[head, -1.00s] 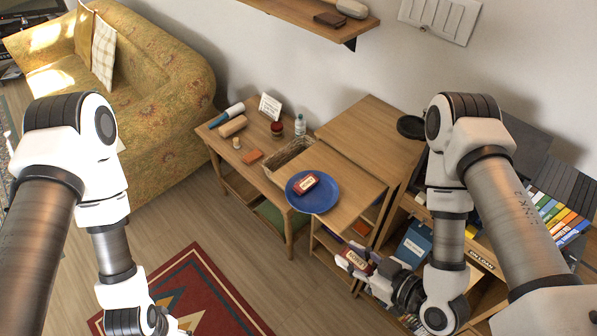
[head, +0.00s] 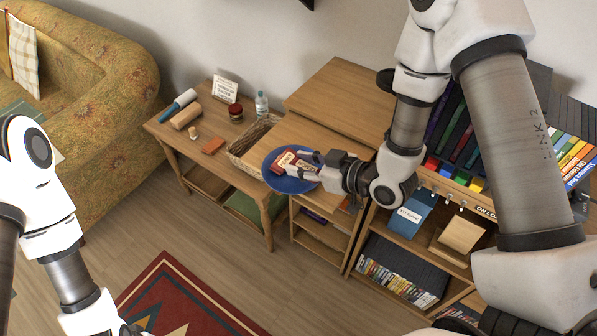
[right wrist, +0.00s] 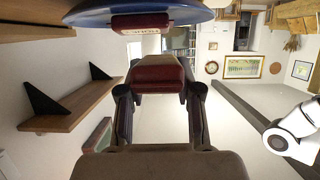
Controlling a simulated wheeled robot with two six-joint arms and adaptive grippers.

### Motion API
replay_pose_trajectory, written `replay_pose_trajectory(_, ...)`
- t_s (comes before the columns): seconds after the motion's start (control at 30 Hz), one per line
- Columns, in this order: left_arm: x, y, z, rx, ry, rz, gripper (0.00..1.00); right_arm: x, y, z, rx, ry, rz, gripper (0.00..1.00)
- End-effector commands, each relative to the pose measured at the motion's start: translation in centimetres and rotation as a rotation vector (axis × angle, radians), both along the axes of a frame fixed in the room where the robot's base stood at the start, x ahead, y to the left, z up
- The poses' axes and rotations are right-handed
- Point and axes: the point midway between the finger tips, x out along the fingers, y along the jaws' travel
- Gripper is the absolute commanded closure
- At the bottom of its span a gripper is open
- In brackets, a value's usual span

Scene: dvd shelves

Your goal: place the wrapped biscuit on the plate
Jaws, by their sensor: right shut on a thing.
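The blue plate (head: 283,186) lies on the low wooden cabinet in the head view, and its rim crosses the top of the right wrist view (right wrist: 90,15). One red wrapped biscuit with a pale label (head: 283,160) rests on the plate; it also shows in the right wrist view (right wrist: 140,22). My right gripper (head: 312,166) is over the plate's right side. It is shut on another red wrapped biscuit (right wrist: 157,74), which appears beside the first; contact with the plate cannot be told. My left arm is at lower left, its fingertips out of view.
A wicker basket (head: 240,145) stands beside the plate. A side table holds a jar (head: 235,112), a bottle (head: 261,103), an orange block (head: 213,146) and a sign (head: 225,88). A shelf unit with DVDs (head: 400,280) stands at right.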

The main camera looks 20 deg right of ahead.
Motion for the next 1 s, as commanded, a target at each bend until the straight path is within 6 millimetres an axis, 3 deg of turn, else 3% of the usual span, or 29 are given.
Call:
replay_pose_trajectory(0.03, 0.0, 0.0, 1.0, 0.000, -0.001, 0.000, 0.41, 1.0, 0.0, 0.6, 0.000, -0.004, 0.000, 0.86)
replay_pose_trajectory(0.17, 0.0, 0.0, 1.4, 0.000, 0.000, 0.000, 0.41, 2.4, -0.1, 0.1, 0.001, 0.001, 0.000, 0.86)
replay_pose_trajectory(0.4, 0.0, 0.0, 2.6, 0.000, 0.000, 0.000, 0.41, 2.5, -0.1, -3.3, 0.000, 0.002, 0.001, 0.86)
replay_pose_trajectory(0.7, 0.0, 0.0, 2.1, 0.000, 0.000, 0.000, 0.41, 2.5, -0.1, -3.9, 0.001, -0.001, 0.000, 0.86)
replay_pose_trajectory(0.73, 0.0, 0.0, 2.1, 0.000, 0.000, 0.000, 0.41, 2.5, -0.1, -3.9, 0.001, -0.001, 0.000, 0.62)
replay_pose_trajectory(0.8, 0.0, 0.0, 2.2, 0.000, 0.000, 0.000, 0.41, 2.5, -0.1, -3.8, 0.001, -0.001, 0.000, 0.41)
replay_pose_trajectory(1.0, 0.0, 0.0, 2.2, 0.000, 0.000, 0.000, 0.41, 2.5, -0.1, -3.8, 0.001, -0.001, 0.000, 0.41)
